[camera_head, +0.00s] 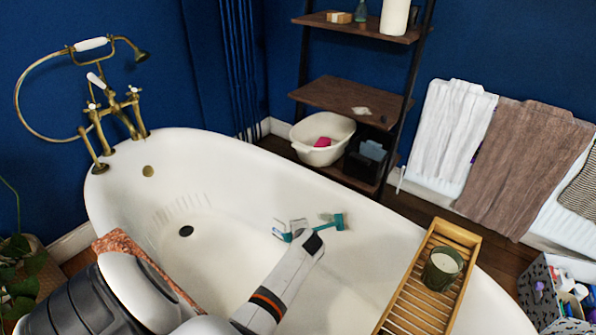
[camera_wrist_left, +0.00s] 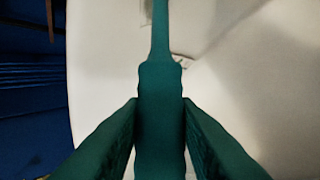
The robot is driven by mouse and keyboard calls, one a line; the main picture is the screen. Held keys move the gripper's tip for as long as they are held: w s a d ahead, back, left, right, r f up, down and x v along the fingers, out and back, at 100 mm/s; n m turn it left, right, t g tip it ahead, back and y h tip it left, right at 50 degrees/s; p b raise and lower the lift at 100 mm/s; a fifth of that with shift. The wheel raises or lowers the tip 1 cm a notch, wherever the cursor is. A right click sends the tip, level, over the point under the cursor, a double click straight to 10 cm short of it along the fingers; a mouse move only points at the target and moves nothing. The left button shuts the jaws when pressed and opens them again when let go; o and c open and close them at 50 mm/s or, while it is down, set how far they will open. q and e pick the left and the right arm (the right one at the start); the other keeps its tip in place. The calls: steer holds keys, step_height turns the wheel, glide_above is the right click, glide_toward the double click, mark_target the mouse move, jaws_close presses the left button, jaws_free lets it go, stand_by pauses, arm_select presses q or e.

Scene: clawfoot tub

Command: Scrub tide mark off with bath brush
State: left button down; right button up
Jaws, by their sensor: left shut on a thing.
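The teal bath brush (camera_head: 338,221) is over the inside of the white clawfoot tub (camera_head: 225,165), toward its right side. My left gripper (camera_head: 299,233) is shut on the brush. In the left wrist view, the brush handle (camera_wrist_left: 160,110) stands between the two dark fingers (camera_wrist_left: 160,140) and runs forward over the white tub surface. The brush head is mostly cut off at the top there, and I cannot tell whether the bristles touch the tub. I cannot clearly make out a tide mark. My right gripper is not in view.
A wooden bath tray (camera_head: 416,308) with a dark green candle (camera_head: 442,268) spans the tub at right. Brass taps (camera_head: 108,110) rise at the far left end. A shelf (camera_head: 345,97), towels (camera_head: 525,165) and a bottle box (camera_head: 550,290) stand beyond the tub.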

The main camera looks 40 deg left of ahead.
arm_select(q)
steer(key=shift+d+f+b, duration=0.65)
steer(key=shift+d+f, duration=0.35)
steer(key=shift+f, duration=0.4)
steer(key=shift+s+d+f+b, duration=0.1)
steer(key=shift+d+f+b, duration=0.8)
steer(key=shift+f, duration=0.35)
steer(key=shift+d, duration=0.1)
steer(key=a+r+p, duration=0.2)
steer(key=p, duration=0.1)
steer(key=shift+r, duration=0.4)
